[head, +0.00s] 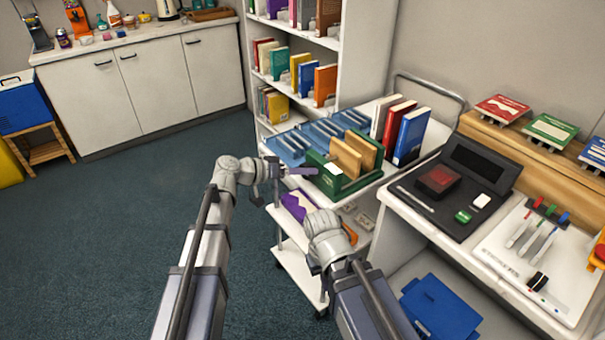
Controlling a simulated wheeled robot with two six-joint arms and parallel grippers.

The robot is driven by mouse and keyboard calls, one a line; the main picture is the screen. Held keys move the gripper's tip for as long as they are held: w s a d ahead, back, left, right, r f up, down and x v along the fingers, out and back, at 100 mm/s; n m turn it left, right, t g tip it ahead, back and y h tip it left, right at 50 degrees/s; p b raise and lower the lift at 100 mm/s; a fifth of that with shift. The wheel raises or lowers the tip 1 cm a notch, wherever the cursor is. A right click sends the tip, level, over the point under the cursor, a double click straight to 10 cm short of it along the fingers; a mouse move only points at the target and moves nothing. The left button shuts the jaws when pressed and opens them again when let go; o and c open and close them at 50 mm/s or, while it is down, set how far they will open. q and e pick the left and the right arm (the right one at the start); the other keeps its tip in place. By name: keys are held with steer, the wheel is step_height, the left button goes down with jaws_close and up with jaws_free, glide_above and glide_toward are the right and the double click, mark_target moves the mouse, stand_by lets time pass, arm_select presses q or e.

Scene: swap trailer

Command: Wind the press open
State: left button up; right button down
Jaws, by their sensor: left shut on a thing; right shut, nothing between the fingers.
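A green holder with upright tan boards (341,186) stands on the top of the trolley; it may be the press, though I cannot tell for sure. Whether this piece is joined to the holder is too small to tell. My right gripper (342,231) is lower, in front of the trolley's near side. It is shut and empty, its fingers mostly hidden by my wrist.
Blue slotted trays (290,147) and upright books (409,137) share the trolley top. A purple item (298,205) lies on its lower shelf. A desk with a black device (466,172) and markers (543,240) is at right. A bookcase stands behind; the carpet at left is clear.

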arm_select(q)
steer(key=shift+w+a+f+n+g+h+b, duration=0.1)
steer(key=shift+n+g+h+b, duration=0.2)
steer(key=shift+n+h+b, duration=1.05)
steer(key=shift+s+d+f+n+g+h+b, duration=0.1)
steer(key=shift+n+g+h+b, duration=0.35)
steer(key=shift+n+b, duration=1.65)
steer(key=shift+w+a+f+n+g+h+b, duration=0.15)
steer(key=shift+n+h+b, duration=1)
steer(key=shift+n, duration=1.1)
steer(key=shift+r, duration=0.1)
steer(key=o, duration=1.4)
steer(key=shift+c, duration=0.2)
steer(key=shift+a, duration=0.1)
steer(key=v, duration=0.7)
steer(key=shift+a+b, duration=0.3)
steer(key=shift+b, duration=0.05)
